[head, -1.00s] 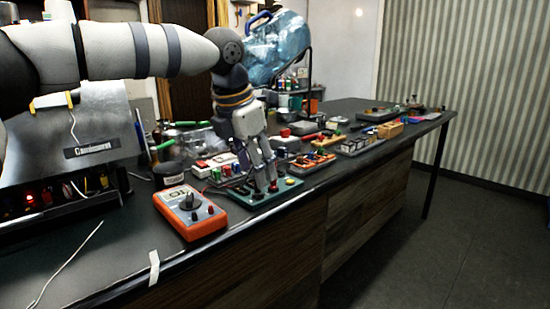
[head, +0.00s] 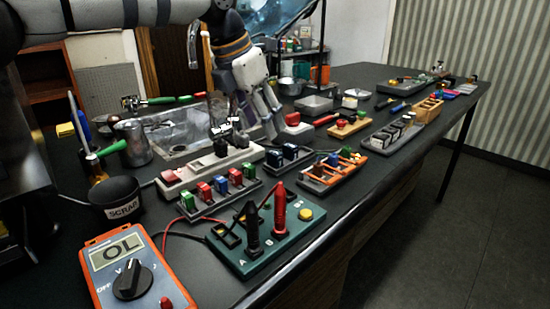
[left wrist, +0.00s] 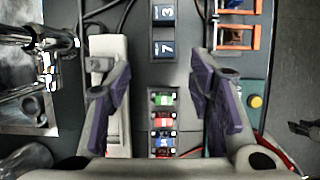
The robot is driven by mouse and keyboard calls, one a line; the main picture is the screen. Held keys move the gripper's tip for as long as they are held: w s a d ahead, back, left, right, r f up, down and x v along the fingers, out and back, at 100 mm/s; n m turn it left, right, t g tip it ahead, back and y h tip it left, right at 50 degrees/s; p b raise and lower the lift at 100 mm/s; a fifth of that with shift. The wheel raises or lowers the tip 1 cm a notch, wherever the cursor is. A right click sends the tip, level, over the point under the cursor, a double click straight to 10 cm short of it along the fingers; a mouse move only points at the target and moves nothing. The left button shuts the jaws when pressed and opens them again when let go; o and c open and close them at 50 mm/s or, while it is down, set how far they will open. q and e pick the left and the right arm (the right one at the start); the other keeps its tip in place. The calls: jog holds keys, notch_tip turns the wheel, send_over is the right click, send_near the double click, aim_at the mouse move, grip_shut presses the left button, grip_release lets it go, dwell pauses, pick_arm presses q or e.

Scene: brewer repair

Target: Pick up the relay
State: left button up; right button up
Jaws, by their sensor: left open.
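No part is labelled relay, so I cannot tell for certain which one it is. A dark rack (head: 205,212) holds a row of small coloured blocks, among them a red block (head: 205,192) and a blue block (head: 221,184). In the left wrist view the green block (left wrist: 162,99) and red block (left wrist: 163,120) show between the fingers, below them. Two dark blue blocks, numbered 3 (left wrist: 163,14) and 7 (left wrist: 163,48), sit in line beyond. My left gripper (left wrist: 158,75) is open and empty, pointing down; in the head view it hangs behind the racks. My right gripper is out of view.
A teal board (head: 262,262) with black and red probes and an orange multimeter (head: 98,286) stand in front. A white power strip (head: 190,178) lies behind the rack. A black scrap cup (head: 117,200) stands left. An orange-framed rack (head: 345,182) is right.

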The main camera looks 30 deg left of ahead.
aim_at(276, 152)
pick_arm(q)
jog(key=x, duration=0.8)
jog(key=shift+d+f, duration=0.25)
jog(key=shift+d, duration=0.1)
jog(key=shift+r, duration=0.1)
jog(key=c, duration=1.1)
